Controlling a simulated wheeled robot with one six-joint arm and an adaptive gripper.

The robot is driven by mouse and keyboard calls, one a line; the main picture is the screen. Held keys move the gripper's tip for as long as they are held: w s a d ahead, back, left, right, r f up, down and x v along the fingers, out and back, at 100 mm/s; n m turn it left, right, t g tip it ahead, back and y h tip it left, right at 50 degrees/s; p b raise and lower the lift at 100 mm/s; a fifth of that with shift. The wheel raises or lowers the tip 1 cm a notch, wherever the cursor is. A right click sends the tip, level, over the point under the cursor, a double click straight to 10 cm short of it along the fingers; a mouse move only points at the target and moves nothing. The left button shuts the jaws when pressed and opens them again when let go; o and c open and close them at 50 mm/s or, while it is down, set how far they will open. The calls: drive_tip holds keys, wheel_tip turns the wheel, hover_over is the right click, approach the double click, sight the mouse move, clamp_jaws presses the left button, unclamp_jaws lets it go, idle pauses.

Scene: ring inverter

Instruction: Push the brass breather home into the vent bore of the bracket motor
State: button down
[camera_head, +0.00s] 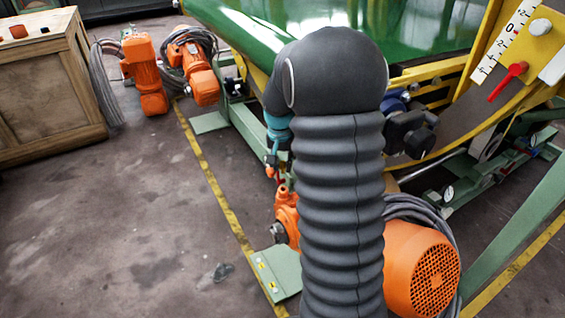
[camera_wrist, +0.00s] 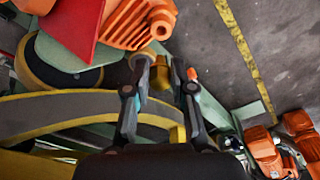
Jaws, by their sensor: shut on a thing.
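In the wrist view, my gripper (camera_wrist: 170,74) is shut on a small brass piece, the breather (camera_wrist: 178,72), held between the fingertips. An orange motor (camera_wrist: 125,22) with cooling ribs lies just beyond the fingertips. A round orange boss with a dark hole (camera_wrist: 160,28) faces my gripper, and the breather is apart from it. I cannot tell whether that hole is the vent bore. In the head view, my grey arm hides most of my gripper and the middle of the orange motor (camera_head: 421,270); its fan grille shows at lower right.
A curved yellow-edged ring (camera_wrist: 60,113) runs close beside the fingers. Two more orange motors (camera_head: 146,75) (camera_head: 197,73) stand left of the green machine (camera_head: 250,35). A wooden crate (camera_head: 45,95) is at far left. Floor is free left of the yellow line (camera_head: 215,180).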

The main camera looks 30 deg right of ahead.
drive_tip(key=shift+f+b, duration=1.7)
drive_tip(key=shift+f, duration=1.25)
drive_tip(key=shift+f+b, duration=0.8)
drive_tip(key=shift+f, duration=0.8)
drive_tip(key=c, duration=0.9)
unclamp_jaws()
wheel_tip(320, 180, up, 12)
drive_tip(key=s+a, duration=0.1)
